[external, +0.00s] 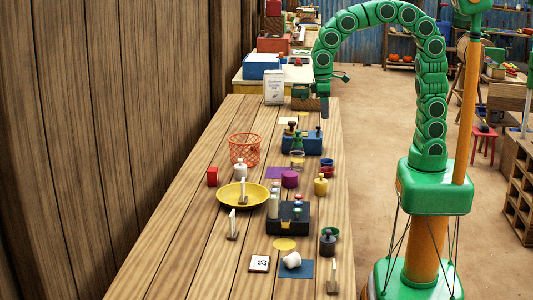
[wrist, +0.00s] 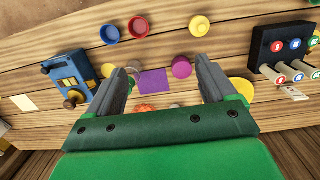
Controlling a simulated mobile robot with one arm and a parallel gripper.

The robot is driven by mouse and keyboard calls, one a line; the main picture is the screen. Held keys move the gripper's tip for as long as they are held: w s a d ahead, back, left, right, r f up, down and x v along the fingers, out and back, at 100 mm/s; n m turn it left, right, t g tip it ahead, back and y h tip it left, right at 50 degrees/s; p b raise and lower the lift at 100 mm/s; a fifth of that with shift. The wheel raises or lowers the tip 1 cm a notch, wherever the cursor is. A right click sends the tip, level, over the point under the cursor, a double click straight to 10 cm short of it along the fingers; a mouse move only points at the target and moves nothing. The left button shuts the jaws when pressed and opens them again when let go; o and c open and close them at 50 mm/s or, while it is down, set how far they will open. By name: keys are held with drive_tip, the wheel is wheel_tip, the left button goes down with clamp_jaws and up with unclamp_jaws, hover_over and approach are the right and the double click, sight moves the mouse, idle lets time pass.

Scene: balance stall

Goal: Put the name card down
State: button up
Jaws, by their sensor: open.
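My gripper (external: 322,106) hangs over the far part of the long table. In the wrist view the jaws (wrist: 162,76) are apart, with nothing held between them. Below them show a purple mat (wrist: 153,80) and a purple cylinder (wrist: 181,67). Which thing is the name card is not clear. Small pale upright cards stand on the yellow dish (external: 259,204), beside it (external: 232,224) and at the near edge (external: 332,276). A flat white card with a black pattern (external: 260,263) lies near the front, and a white printed sign (external: 274,87) stands at the back.
A blue block with tools (external: 302,145) and a red wire basket (external: 244,149) stand on the table. A black block (external: 288,218) holds several coloured-topped vials. A blue mat (external: 296,272) carries a white cup (external: 292,260). The table's left front is clear.

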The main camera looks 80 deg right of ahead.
drive_tip(key=s+d, duration=0.2)
drive_tip(key=s, duration=1.1)
drive_tip(key=s+d+f, duration=0.1)
drive_tip(key=s+d, duration=0.2)
drive_tip(key=s, duration=1)
drive_tip(key=shift+s+d+f+g, duration=0.25)
drive_tip(key=shift+f+g, duration=0.05)
drive_tip(key=shift+g, duration=0.1)
